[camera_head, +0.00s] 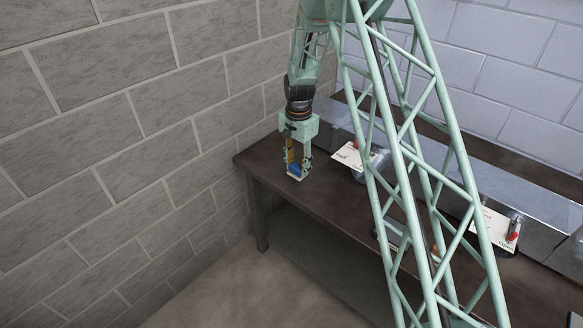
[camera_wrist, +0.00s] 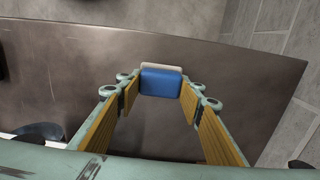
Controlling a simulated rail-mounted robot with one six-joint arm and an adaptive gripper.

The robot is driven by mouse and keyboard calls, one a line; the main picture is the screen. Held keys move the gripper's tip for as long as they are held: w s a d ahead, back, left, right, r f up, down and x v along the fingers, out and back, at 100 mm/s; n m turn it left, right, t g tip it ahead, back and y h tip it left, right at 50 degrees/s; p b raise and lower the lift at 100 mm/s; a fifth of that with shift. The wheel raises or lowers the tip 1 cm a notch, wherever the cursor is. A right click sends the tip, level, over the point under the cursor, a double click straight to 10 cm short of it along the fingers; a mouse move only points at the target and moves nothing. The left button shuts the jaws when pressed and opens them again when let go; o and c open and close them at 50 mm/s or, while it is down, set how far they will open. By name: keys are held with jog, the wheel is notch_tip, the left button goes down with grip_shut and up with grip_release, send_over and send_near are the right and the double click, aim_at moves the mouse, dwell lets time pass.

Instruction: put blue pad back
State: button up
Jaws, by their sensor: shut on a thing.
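The blue pad (camera_wrist: 161,83) is between my gripper's fingertips in the wrist view, with a pale edge or backing (camera_wrist: 160,66) along its far side. In the head view the blue pad (camera_head: 295,169) shows low between the fingers, close to the table top at its left end. My gripper (camera_head: 297,170) points down and is shut on the pad; its fingers with tan inner faces also show in the wrist view (camera_wrist: 160,88). A pale piece lies at the pad's lower edge; I cannot tell whether it touches the table.
The dark table (camera_head: 270,166) runs to the right, with its left edge near the block wall (camera_head: 120,130). Grey metal ducts (camera_head: 505,195) stand along its back. White labelled cards (camera_head: 350,157) stand in front of them. Bare table surrounds my gripper.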

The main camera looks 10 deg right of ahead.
aim_at(292, 167)
jog(key=shift+w+a+f, duration=0.1)
jog(key=shift+w+a, duration=0.1)
jog(key=shift+w, duration=0.5)
jog(key=shift+w+a+f, duration=0.1)
jog(key=shift+w+a, duration=0.05)
jog(key=shift+w, duration=0.5)
jog(key=shift+w+a, duration=0.2)
jog(key=shift+w, duration=0.5)
jog(key=shift+w, duration=0.15)
jog(key=shift+w+a, duration=0.1)
jog(key=shift+w, duration=0.1)
jog(key=shift+f, duration=1.8)
jog(key=shift+f, duration=0.15)
jog(key=o, duration=1)
jog(key=shift+o, duration=0.2)
